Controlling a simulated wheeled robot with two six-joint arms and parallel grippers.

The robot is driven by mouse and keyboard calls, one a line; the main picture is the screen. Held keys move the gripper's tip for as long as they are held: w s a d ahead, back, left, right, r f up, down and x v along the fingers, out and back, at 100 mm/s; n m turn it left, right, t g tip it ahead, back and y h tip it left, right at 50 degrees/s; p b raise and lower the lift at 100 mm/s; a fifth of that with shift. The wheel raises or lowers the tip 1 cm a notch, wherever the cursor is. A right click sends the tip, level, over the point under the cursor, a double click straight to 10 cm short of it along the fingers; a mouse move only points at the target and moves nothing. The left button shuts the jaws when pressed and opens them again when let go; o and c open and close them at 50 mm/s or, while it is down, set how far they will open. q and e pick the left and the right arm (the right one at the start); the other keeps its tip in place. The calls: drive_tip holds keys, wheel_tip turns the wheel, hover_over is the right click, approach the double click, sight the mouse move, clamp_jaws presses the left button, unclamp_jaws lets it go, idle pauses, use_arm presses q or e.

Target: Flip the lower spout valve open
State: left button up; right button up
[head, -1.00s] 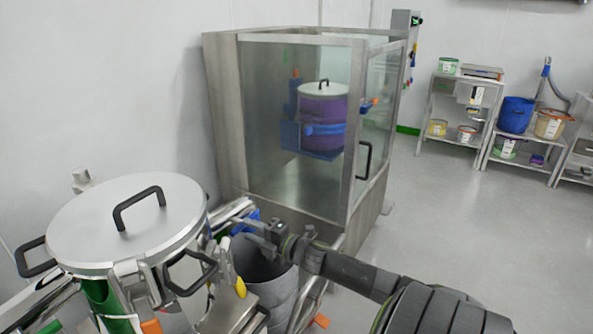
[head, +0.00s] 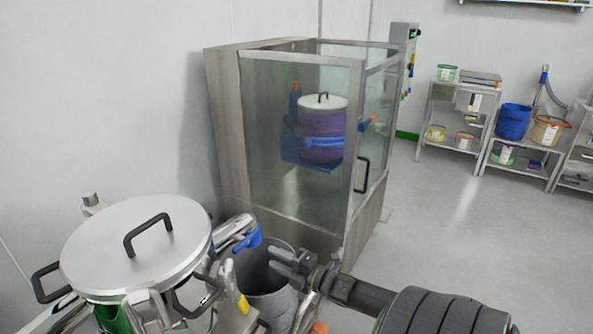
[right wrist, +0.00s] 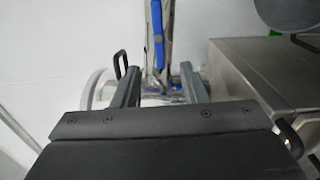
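The steel spout (head: 236,230) comes out beside the lidded steel vessel (head: 75,255) at lower left. A blue valve handle (head: 248,238) sits on it. My right gripper (head: 274,260) is open and empty, just right of and below the blue handle in the head view, apart from it. In the right wrist view, the two fingers (right wrist: 160,84) are spread. A long blue part (right wrist: 158,30), seemingly the valve handle, lies beyond the gap between them. I cannot tell from this whether the valve is open. My left gripper is not in view.
A grey bin (head: 262,285) stands under the spout, close beneath my right gripper. A glass-walled steel cabinet (head: 225,130) stands behind it, holding a purple drum (head: 322,140). Shelves (head: 425,125) with tubs stand at the far right. The floor between is clear.

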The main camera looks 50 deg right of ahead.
drive_tip(key=s, duration=0.5)
drive_tip(key=shift+s+d+p, duration=0.2)
drive_tip(key=shift+s+p, duration=0.05)
drive_tip(key=shift+p, duration=0.15)
